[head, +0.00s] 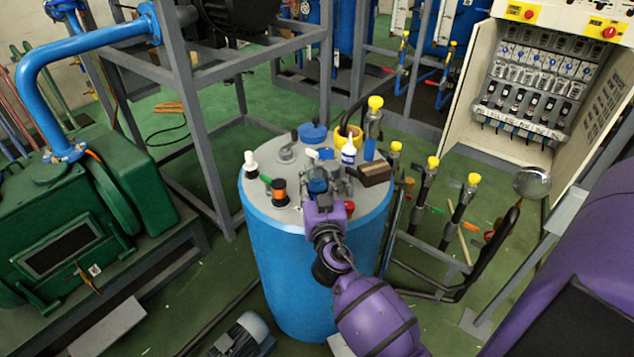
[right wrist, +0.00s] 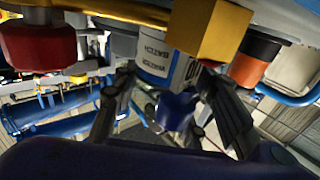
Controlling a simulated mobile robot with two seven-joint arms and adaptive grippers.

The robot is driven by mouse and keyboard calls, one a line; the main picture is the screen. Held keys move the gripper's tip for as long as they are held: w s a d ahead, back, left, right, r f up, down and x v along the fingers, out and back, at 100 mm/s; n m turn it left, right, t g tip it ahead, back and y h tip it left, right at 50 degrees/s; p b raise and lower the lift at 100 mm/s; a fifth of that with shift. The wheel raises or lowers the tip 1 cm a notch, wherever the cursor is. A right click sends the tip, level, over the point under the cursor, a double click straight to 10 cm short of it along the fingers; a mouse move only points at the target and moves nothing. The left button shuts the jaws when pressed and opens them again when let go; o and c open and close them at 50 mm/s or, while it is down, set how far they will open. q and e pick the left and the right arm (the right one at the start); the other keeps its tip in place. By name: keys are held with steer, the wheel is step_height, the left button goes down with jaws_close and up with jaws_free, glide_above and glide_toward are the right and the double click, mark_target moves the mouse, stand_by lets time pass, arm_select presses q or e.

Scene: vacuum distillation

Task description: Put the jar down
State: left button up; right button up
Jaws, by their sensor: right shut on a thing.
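The jar (right wrist: 156,48) is white and blue with a "BATCH" label, seen upside down in the right wrist view. My right gripper (right wrist: 168,112) is shut on it, with a finger on either side. In the head view my right gripper (head: 322,193) is over the near part of the blue tank's pale top (head: 291,214). There only a blue part of the jar (head: 317,186) shows among the fingers. I cannot tell whether its base touches the tank top. My left gripper is not in view.
An orange and black spool-like item (head: 280,192) stands left of the gripper, and a red knob (head: 349,207) is close on its right. A white bottle (head: 348,153), a brown block (head: 375,173) and a blue cap (head: 312,132) crowd the top behind. Yellow-capped pipes (head: 432,164) stand to the right.

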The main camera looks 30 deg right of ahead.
steer(key=shift+r, duration=0.1)
steer(key=shift+f, duration=0.25)
steer(key=o, duration=1.3)
